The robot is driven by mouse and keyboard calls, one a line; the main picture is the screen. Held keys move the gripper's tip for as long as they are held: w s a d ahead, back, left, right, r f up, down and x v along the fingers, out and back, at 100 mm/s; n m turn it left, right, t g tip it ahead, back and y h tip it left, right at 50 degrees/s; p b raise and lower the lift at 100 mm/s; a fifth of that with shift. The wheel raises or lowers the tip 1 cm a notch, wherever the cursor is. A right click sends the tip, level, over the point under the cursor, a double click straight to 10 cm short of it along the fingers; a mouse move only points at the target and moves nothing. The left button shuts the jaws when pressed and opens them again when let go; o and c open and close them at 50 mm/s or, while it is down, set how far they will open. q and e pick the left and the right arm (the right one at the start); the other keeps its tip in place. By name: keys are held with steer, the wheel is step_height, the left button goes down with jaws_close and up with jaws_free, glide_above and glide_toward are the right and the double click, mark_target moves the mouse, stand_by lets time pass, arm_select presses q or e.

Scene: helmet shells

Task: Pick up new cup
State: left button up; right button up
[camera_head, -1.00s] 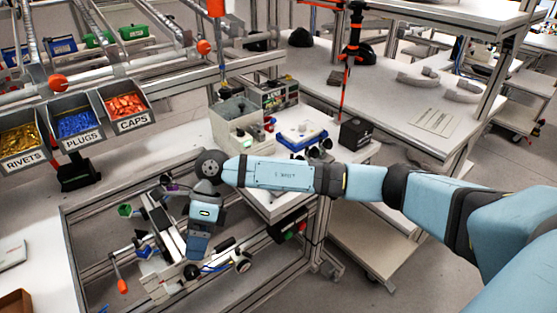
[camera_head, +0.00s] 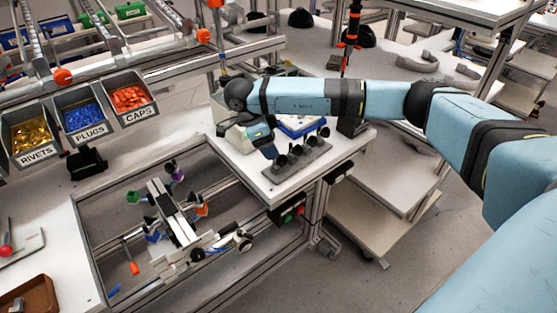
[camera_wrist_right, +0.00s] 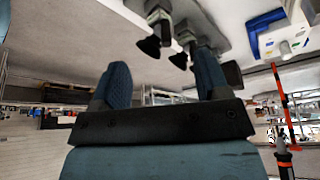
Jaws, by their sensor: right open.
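Several small black cups (camera_head: 309,142) stand in a row on a grey holder (camera_head: 298,173) on the white bench. In the right wrist view, two black cups (camera_wrist_right: 148,46) show beyond the fingers, near the top. My left gripper is not in view.
A blue and white device (camera_head: 300,125) sits behind the holder. Bins labelled rivets, plugs (camera_head: 82,117) and caps stand at left. A metal fixture (camera_head: 177,216) stands in the open frame below. A brown tray (camera_head: 38,292) is at lower left.

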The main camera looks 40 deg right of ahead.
mark_target(275, 164)
steer(key=x, duration=0.1)
steer(key=p+x, duration=0.1)
steer(key=x, duration=0.2)
steer(key=shift+s+a+f+p, duration=0.15)
steer(key=shift+s+f+p, duration=0.05)
steer(key=shift+f+p, duration=0.2)
steer(key=shift+f, duration=0.45)
steer(key=c, duration=0.9)
